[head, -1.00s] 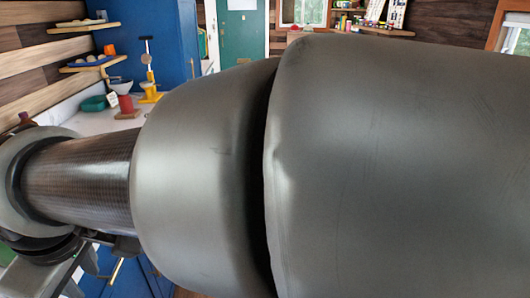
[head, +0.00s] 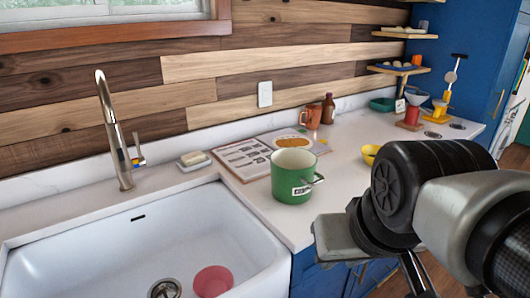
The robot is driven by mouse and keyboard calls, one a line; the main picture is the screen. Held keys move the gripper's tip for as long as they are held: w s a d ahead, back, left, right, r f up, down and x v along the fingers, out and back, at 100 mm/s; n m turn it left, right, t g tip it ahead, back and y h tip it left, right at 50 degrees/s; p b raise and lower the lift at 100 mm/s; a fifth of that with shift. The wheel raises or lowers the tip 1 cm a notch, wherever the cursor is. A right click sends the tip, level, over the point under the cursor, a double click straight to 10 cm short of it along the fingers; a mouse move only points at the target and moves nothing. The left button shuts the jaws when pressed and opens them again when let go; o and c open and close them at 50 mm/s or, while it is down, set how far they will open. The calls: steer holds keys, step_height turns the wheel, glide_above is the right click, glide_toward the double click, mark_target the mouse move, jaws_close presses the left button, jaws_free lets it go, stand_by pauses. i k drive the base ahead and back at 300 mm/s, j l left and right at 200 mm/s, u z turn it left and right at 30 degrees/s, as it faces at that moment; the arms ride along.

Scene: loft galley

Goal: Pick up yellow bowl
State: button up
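The yellow bowl (head: 370,153) sits on the white counter, right of a green pot. Its right side is hidden behind my arm. My arm fills the lower right of the head view. The end part of it, with my gripper (head: 338,240), is in front of the counter's front edge, nearer to me than the bowl and apart from it. The fingertips are not clearly visible, so I cannot tell whether they are open or shut.
The green pot (head: 292,177) stands left of the bowl, by an open book (head: 243,158). A mug (head: 310,117) and brown bottle (head: 328,109) stand behind. The white sink (head: 110,235) at left holds a pink bowl (head: 212,281). A green bowl (head: 382,104) is farther right.

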mark_target(369, 151)
steer(key=z, duration=0.75)
steer(key=l+u, duration=0.1)
steer(key=u, duration=0.3)
steer(key=i+l+u, duration=0.1)
steer(key=u, duration=0.3)
steer(key=l+u, duration=0.15)
steer(key=u, duration=0.25)
steer(key=i+l+u, duration=0.1)
steer(key=u, duration=0.3)
steer(key=l+u, duration=0.3)
steer(key=l, duration=0.25)
steer(key=k+l+u, duration=0.1)
steer(key=l+u, duration=0.2)
steer(key=l, duration=0.25)
steer(key=k+l, duration=0.1)
steer(key=l, duration=0.4)
steer(key=k+l, duration=0.1)
steer(key=l, duration=0.4)
steer(key=i+u, duration=0.05)
